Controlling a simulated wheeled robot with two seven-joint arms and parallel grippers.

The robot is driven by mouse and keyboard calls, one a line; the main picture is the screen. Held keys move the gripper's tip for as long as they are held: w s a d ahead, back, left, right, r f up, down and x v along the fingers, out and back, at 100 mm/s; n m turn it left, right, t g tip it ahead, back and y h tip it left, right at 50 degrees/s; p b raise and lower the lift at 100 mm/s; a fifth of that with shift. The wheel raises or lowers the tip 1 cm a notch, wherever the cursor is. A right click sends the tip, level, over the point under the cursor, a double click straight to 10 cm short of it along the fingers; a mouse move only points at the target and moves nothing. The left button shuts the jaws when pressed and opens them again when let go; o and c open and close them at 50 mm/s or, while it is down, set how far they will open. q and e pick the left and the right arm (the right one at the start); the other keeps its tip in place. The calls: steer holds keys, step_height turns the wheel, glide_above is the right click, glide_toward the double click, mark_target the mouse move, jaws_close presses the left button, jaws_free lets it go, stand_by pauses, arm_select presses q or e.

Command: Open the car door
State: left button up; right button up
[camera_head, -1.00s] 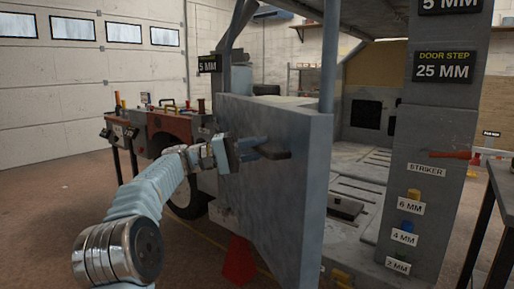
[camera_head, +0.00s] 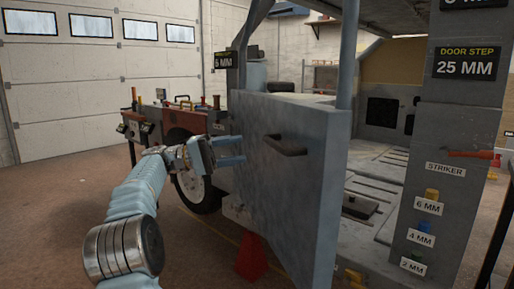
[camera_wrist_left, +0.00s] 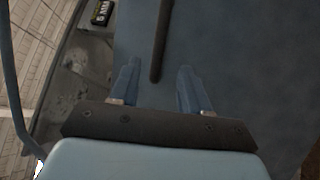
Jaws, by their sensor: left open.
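The grey-blue car door (camera_head: 290,195) stands ajar, swung out from the frame, with the cabin visible past its right edge. Its dark bar handle (camera_head: 285,146) sticks out from the upper face. My left gripper (camera_head: 243,149) is open and empty, left of the handle and close to the door face; I cannot tell if the fingertips touch it. In the left wrist view, the open fingers (camera_wrist_left: 160,82) point at the door (camera_wrist_left: 235,60), with the handle (camera_wrist_left: 160,40) beyond and between them. My right gripper is not in view.
The striker pillar (camera_head: 445,195) with labelled pegs stands right of the door. A red wedge-shaped object (camera_head: 251,257) is on the floor below the door. A red tool bench (camera_head: 170,122) and a wheel (camera_head: 197,186) are behind my left arm. Floor at the left is clear.

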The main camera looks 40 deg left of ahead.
arm_select(q)
steer(key=shift+v, duration=1.8)
